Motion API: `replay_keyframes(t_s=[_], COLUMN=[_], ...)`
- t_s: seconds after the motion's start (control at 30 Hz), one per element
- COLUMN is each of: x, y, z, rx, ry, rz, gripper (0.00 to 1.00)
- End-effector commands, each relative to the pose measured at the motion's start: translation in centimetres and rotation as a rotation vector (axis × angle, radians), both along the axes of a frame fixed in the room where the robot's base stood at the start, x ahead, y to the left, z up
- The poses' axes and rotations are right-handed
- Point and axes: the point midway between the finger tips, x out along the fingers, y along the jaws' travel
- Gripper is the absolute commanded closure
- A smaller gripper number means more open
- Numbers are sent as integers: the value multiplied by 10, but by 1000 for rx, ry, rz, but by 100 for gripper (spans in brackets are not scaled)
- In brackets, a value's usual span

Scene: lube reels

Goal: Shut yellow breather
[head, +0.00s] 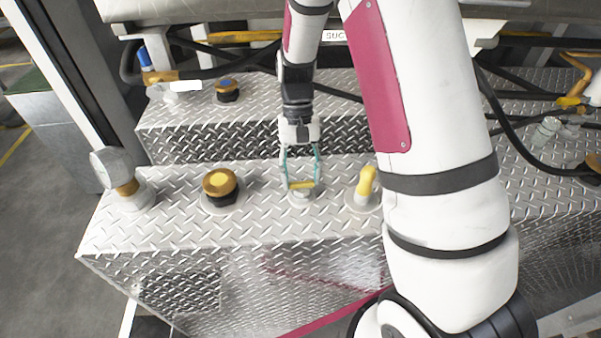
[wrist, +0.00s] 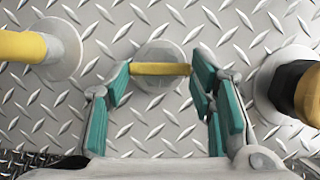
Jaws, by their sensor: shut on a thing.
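A yellow bar-shaped handle (head: 301,185) sits on a small round grey fitting on the diamond-plate deck; I take it to be the yellow breather. In the wrist view the yellow handle (wrist: 160,69) lies crosswise above its round grey base (wrist: 158,54). My gripper (head: 300,183) reaches down over it from behind. Its teal-padded fingers (wrist: 160,74) are closed on the two ends of the handle, one at each end. The lower part of the fitting is partly hidden by the handle.
A yellow curved pipe (head: 366,184) stands close on the right. A black fitting with a yellow cap (head: 219,183) stands on the left, with a round gauge (head: 110,167) farther left. A raised step (head: 200,135) and black hoses lie behind. The front deck is clear.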

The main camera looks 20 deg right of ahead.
Motion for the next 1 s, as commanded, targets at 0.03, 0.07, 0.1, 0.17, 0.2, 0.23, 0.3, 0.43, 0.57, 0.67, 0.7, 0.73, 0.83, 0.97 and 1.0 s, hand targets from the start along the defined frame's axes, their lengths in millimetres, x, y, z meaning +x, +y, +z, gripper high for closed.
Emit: replay_keyframes(t_s=[0.03, 0.07, 0.1, 0.17, 0.2, 0.23, 0.3, 0.43, 0.57, 0.67, 0.7, 0.73, 0.83, 0.97, 1.0], x=[1, 1, 1, 1, 1, 1, 1, 1, 1, 1, 1, 1, 0, 0, 0], y=[0, 0, 0, 0, 0, 0, 0, 0, 0, 0, 0, 0, 0, 0, 0], z=[1, 1, 1, 1, 1, 1, 1, 0, 1, 1, 1, 0, 0, 0, 0], rx=[0, 0, 1, 0, 0, 0, 0, 1, 1, 0, 0, 0, 0, 0, 0], ry=[-3, -4, -3, -4, -4, -3, -3, -3, -3, -3, -3, -3, -2, -1, -1], rz=[-14, -21, -28, -35, -39, -42, -45, -46, -46, -46, -46, -46, -45, -43, -43], gripper=[78, 78, 78, 78, 78, 78, 78, 78, 78, 41, 32, 30, 30, 30, 30])
